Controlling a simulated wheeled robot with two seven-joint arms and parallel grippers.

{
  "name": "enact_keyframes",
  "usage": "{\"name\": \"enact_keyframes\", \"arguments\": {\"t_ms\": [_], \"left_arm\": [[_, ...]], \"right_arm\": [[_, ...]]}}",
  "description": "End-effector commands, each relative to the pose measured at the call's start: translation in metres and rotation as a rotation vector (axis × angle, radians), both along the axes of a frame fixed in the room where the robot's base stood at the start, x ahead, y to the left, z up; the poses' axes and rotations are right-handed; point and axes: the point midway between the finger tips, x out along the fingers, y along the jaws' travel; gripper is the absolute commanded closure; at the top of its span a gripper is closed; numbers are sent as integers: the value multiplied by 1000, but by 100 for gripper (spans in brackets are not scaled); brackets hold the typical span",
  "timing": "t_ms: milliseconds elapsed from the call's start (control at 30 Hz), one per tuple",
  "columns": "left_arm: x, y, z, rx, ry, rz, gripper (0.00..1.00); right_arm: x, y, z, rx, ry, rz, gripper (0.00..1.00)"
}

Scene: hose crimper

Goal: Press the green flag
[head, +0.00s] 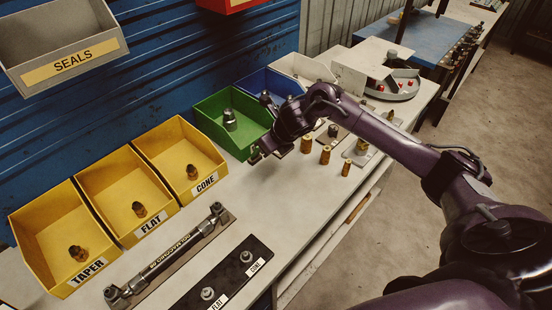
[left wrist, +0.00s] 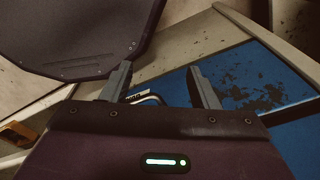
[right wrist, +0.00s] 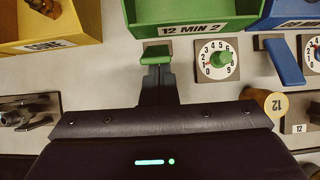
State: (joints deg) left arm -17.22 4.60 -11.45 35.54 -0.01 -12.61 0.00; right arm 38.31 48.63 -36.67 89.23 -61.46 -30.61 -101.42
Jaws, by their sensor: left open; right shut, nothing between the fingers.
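The green flag (right wrist: 155,54) is a small green tab in front of the green bin, seen in the right wrist view. My right gripper (right wrist: 157,76) is shut and empty, its fingertips right at the flag's near edge; I cannot tell whether they touch it. In the head view, my right gripper (head: 266,151) is at the front of the green bin (head: 250,145) and hides the flag. A round dial (right wrist: 216,59) with a green centre and a red pointer sits just right of the flag. My left gripper (left wrist: 160,88) is open and empty, away from the flag.
A blue lever (right wrist: 285,62) stands right of the dial. Yellow bins marked TAPER, FLAT and CONE (head: 150,226) line the bench at left. Brass fittings (head: 325,155) stand right of my right gripper. A blue surface (left wrist: 255,85) lies beyond my left gripper.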

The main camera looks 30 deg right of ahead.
Motion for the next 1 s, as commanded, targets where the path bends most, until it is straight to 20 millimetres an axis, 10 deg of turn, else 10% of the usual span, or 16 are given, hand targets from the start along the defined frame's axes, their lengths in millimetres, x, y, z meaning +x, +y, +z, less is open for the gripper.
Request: {"name": "enact_keyframes", "arguments": {"t_ms": [1000], "left_arm": [[0,0,8,0,0,0,46]], "right_arm": [[9,3,20,4,-7,2,100]]}}
